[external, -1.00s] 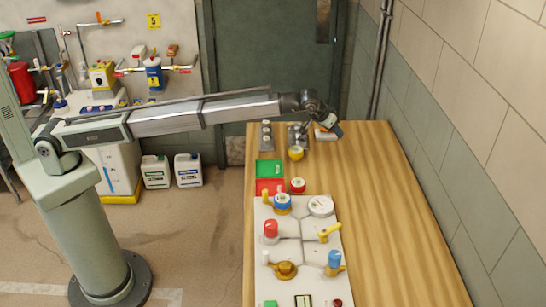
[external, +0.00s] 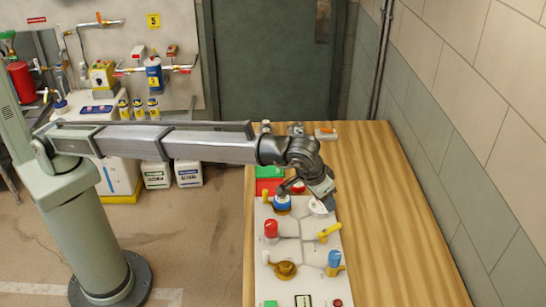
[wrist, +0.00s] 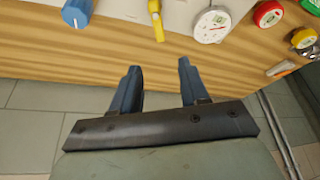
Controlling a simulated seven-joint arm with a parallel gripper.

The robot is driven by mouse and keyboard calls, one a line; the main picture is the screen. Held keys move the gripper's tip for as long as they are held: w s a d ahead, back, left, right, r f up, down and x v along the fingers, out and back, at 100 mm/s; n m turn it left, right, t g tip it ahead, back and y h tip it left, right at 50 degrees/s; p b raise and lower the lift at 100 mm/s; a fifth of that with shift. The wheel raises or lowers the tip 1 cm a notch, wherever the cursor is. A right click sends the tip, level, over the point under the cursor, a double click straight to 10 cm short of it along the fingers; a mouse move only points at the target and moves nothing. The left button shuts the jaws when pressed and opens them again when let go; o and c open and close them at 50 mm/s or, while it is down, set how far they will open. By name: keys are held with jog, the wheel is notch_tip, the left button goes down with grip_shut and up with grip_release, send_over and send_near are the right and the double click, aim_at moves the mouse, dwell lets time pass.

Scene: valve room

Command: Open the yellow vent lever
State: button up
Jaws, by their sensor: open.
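A yellow lever (external: 329,233) stands on the right side of the white panel (external: 302,255). It also shows in the wrist view (wrist: 156,20), at the top just beyond my fingertips. My gripper (wrist: 159,65) is open, with nothing between its two blue fingers. In the external view my gripper (external: 326,201) is over the far end of the panel, at the white gauge, apart from the lever. The gauge (wrist: 212,24) lies right of the lever in the wrist view. Another yellow lever (external: 265,197) stands at the panel's far left corner.
A blue knob (external: 334,259) stands near the lever on the panel's right edge. A red knob (external: 271,229), a brass valve (external: 285,269) and a blue-topped knob (external: 282,203) are also on the panel. The wooden table (external: 400,240) is bare to the right, beside the wall.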

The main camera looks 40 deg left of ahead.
aim_at(336, 226)
jog(key=x, duration=1.3)
jog(key=shift+w+d+f, duration=0.1)
jog(key=shift+w+f, duration=0.05)
jog(key=shift+f, duration=0.1)
jog(key=shift+c, duration=0.3)
grip_shut()
